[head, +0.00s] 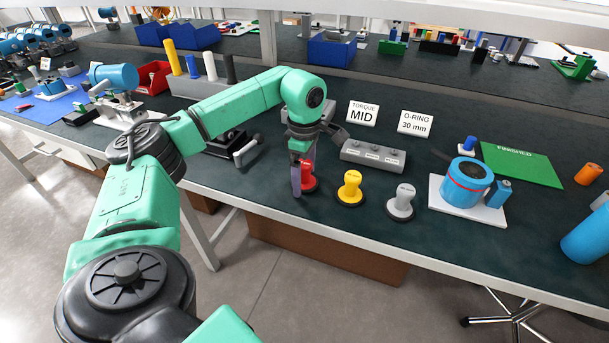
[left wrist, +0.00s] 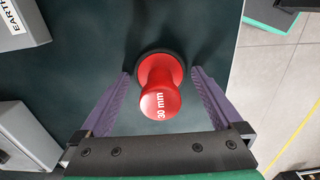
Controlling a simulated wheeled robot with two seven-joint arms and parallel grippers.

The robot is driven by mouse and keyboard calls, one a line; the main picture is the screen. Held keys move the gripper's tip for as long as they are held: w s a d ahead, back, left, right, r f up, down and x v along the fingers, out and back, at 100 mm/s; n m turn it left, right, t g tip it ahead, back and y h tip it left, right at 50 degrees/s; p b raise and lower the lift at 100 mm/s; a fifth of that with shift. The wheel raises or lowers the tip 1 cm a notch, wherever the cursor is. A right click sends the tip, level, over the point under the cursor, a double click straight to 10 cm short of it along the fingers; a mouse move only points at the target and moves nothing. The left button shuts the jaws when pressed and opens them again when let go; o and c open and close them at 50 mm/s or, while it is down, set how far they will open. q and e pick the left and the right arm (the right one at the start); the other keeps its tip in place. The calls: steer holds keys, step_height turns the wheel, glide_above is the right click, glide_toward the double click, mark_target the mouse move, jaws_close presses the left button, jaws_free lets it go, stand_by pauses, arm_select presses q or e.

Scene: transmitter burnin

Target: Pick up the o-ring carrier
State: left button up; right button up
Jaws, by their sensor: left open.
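A red o-ring carrier (head: 308,177) marked "30 mm" stands upright on a round black base on the dark bench mat. In the left wrist view the red carrier (left wrist: 160,92) is between the two fingers, with a gap on each side. My left gripper (head: 297,182) is open, pointing down at the red carrier and partly hiding it in the head view. A yellow carrier (head: 350,187) and a grey carrier (head: 402,202) stand in a row to its right. My right gripper is not in view.
A grey block (head: 372,155) with labelled slots lies behind the carriers. Signs read "TORQUE MID" (head: 362,114) and "O-RING 30 mm" (head: 415,123). A blue transmitter (head: 467,180) on a white plate and a green "FINISHED" mat (head: 522,165) are at right. The bench's front edge is close.

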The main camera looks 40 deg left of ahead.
mark_target(305, 163)
arm_select(q)
steer(key=shift+r, duration=0.1)
steer(key=c, duration=1.5)
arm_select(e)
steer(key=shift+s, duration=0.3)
arm_select(q)
steer(key=shift+r, duration=0.1)
step_height(305, 163, up, 10)
steer(key=shift+d+p, duration=0.1)
steer(key=shift+p, duration=0.7)
step_height(305, 163, up, 10)
steer(key=p, duration=0.6)
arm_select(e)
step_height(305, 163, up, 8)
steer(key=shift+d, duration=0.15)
